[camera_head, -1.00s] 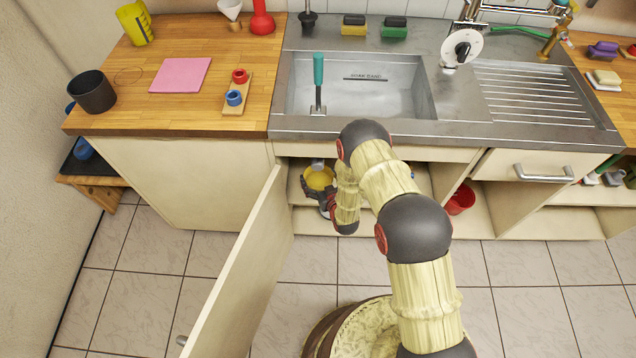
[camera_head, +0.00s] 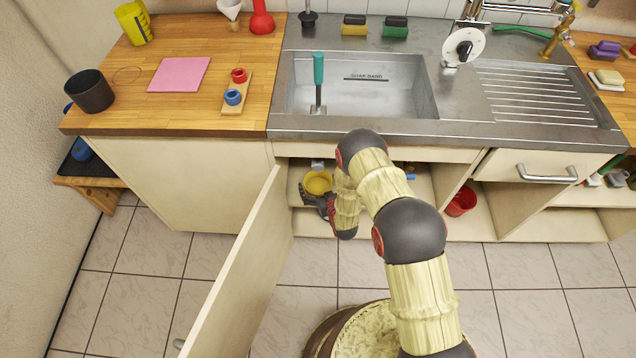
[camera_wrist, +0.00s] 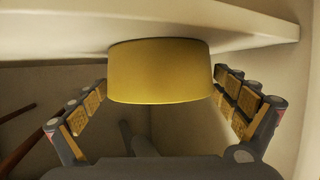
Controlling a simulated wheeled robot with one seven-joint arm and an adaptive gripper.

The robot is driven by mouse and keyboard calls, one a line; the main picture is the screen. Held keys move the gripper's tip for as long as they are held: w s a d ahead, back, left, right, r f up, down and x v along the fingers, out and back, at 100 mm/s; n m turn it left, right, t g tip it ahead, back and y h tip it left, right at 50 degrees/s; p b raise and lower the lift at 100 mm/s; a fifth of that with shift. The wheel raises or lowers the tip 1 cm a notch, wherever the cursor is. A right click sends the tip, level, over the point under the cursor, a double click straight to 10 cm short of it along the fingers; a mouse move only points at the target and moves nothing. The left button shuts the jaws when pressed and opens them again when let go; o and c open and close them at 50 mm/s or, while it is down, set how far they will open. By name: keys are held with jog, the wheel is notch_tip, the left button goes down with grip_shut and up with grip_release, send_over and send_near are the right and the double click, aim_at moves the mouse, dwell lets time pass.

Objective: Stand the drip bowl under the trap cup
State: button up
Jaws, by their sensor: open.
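The yellow drip bowl (camera_head: 318,183) stands on the shelf inside the open sink cabinet. A small grey-white piece, seemingly the trap cup (camera_head: 317,164), shows just behind and above the bowl in the head view; the exact alignment between them cannot be told. My gripper (camera_head: 314,200) is at the near side of the bowl. In the wrist view the bowl (camera_wrist: 160,72) lies ahead between the spread fingers of my gripper (camera_wrist: 165,110), with a gap on the right and left. The fingers are open and hold nothing. The trap cup is not visible in the wrist view.
The open cabinet door (camera_head: 238,270) stands to the left of my arm. The cabinet shelf (camera_wrist: 255,35) has a pale edge close to the gripper. A red bucket (camera_head: 461,201) is in the compartment to the right. The counter and sink are above.

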jog(key=shift+r, duration=0.1)
jog(key=shift+s+d+r, duration=0.1)
jog(key=shift+s+r, duration=0.05)
jog(key=shift+s, duration=0.1)
jog(key=p+v, duration=0.4)
jog(key=v, duration=0.7)
jog(key=shift+s, duration=0.25)
jog(key=shift+d, duration=0.15)
